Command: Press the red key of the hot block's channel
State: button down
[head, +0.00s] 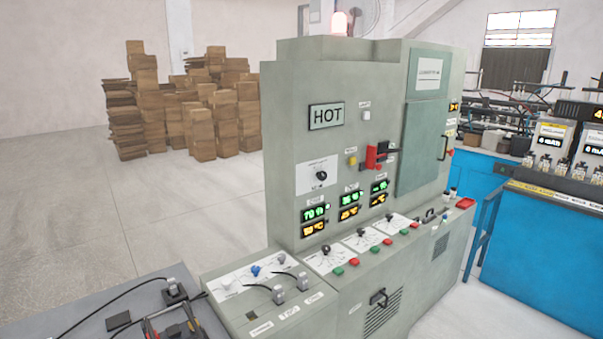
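A grey-green cabinet carries a HOT sign (326,116). Its sloped front ledge has three pairs of keys, each a green one beside a red one. The left red key (353,262), middle red key (388,241) and right red key (414,225) sit below three dials. Above are three display columns, green figures over amber °C figures: left display (314,228), middle display (349,212), right display (378,199). The amber digits are too small to read surely. No battery block identifiable as hot shows. My gripper is not recognisable in view.
A side console with dials and cable plugs (279,296) adjoins the cabinet. A dark grey surface with black cables (125,296) lies at lower left. A blue bench (540,250) stands right. Cardboard boxes (200,134) are stacked behind. The left floor is clear.

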aim_at(353, 261)
jog(key=i+j+u, duration=0.25)
jog(key=i, duration=0.3)
jog(key=i+u, duration=0.25)
jog(key=i, duration=0.3)
